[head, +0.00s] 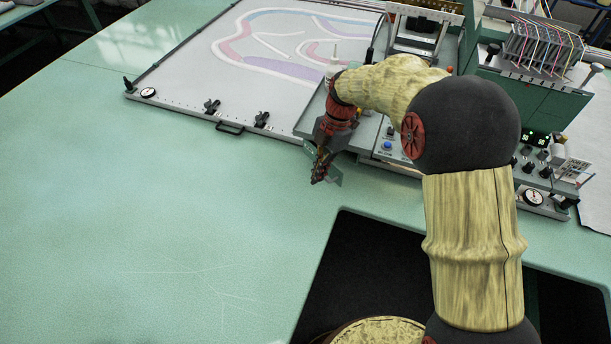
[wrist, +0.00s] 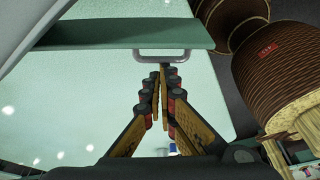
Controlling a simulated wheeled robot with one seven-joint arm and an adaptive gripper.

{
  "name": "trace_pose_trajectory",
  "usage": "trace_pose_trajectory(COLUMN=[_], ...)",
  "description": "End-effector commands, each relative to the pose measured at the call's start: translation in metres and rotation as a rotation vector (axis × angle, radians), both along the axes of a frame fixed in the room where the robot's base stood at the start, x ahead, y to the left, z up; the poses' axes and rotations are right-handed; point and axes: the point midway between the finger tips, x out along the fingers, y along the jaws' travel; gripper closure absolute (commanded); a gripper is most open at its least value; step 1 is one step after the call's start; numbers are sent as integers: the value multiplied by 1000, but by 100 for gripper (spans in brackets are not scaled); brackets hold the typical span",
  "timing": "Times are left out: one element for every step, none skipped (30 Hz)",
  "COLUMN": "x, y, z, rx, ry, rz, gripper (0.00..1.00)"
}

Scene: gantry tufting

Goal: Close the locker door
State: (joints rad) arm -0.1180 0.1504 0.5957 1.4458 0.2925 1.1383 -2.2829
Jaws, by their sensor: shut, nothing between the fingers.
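The locker door looks like a small green panel (head: 335,175) standing out by the front of the tufting unit in the head view, partly hidden by my gripper. In the wrist view a green panel (wrist: 100,33), seen nearly edge-on, crosses the top and carries a grey bar handle (wrist: 143,57). My gripper (head: 317,179) is at the panel, low over the table. In the wrist view my gripper (wrist: 162,72) is shut and empty, its fingertips just below the handle. I cannot tell whether they touch it. The locker's inside is hidden.
A large framed cloth (head: 215,85) with a coloured pattern lies behind, with clamps along its front edge. A control panel with knobs and a yarn rack (head: 540,45) stand at the right. The green table (head: 130,210) is clear at the left.

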Motion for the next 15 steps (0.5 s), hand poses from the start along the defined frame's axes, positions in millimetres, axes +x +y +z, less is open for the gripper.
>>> trace_pose_trajectory(x=[2, 3, 5, 6, 8, 10, 12, 14, 16, 18, 19, 21, 23, 24, 26], y=[-8, -12, -17, -21, -24, -29, -32, -35, -39, -41, -44, -47, -50, -52, -54], z=[0, 0, 0, 0, 1, 1, 1, 1, 1, 1, 1, 1, 1, 1, 0], rx=[-1, -1, -1, -1, -1, 0, -1, -1, -1, -1, -1, -1, 0, 0, 0], ry=[1, 2, 1, 1, 1, 1, 0, -1, -1, -1, -1, -1, 0, 0, 0], rz=[9, 7, 5, 4, 4, 4, 4, 3, 3, 3, 3, 3, 3, 3, 3], gripper=[100, 100, 100, 100, 100, 100, 100, 100, 100, 100, 100, 100, 100, 100, 100])
